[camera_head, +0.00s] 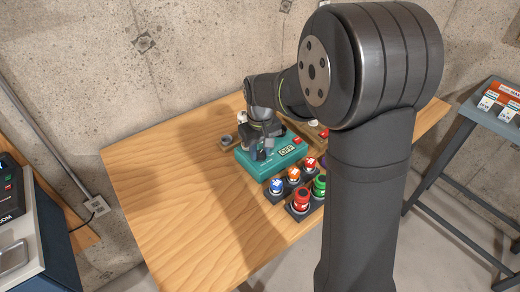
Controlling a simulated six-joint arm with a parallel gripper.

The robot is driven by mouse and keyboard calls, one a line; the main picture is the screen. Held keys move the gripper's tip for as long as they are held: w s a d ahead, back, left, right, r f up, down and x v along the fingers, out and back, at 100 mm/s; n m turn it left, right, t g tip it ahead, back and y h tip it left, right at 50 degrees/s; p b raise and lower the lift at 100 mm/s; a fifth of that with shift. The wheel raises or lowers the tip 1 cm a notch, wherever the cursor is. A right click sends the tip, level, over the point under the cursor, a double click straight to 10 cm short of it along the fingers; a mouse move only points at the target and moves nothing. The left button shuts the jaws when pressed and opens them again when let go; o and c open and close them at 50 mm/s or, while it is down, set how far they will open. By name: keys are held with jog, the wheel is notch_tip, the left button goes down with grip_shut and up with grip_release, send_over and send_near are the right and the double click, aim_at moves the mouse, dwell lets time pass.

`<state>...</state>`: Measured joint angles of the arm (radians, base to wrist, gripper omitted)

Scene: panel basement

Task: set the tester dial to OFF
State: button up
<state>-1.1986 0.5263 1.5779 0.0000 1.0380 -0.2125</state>
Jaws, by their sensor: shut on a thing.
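The teal tester (264,173) lies on the wooden table. Its small display (287,151) appears to read OFF, and a red button (297,140) is at its far right corner. My gripper (258,156) points down over the left part of the tester's top and is shut on the tester dial. The fingers hide the dial, so its pointer and markings cannot be read.
Blue (276,186), orange (293,174), red (301,199) and green (319,185) capped items stand in dark holders in front of the tester. My arm covers the table's right part. The table's left side (160,200) is clear. A grey side table (480,110) stands at right.

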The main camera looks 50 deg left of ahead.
aim_at(260, 153)
dwell(0.5)
jog(key=o, duration=0.7)
jog(key=shift+r, duration=0.15)
notch_tip(260, 153, up, 17)
jog(key=shift+r, duration=0.15)
dwell(0.4)
notch_tip(260, 153, down, 18)
jog(key=shift+r, duration=0.15)
dwell(0.4)
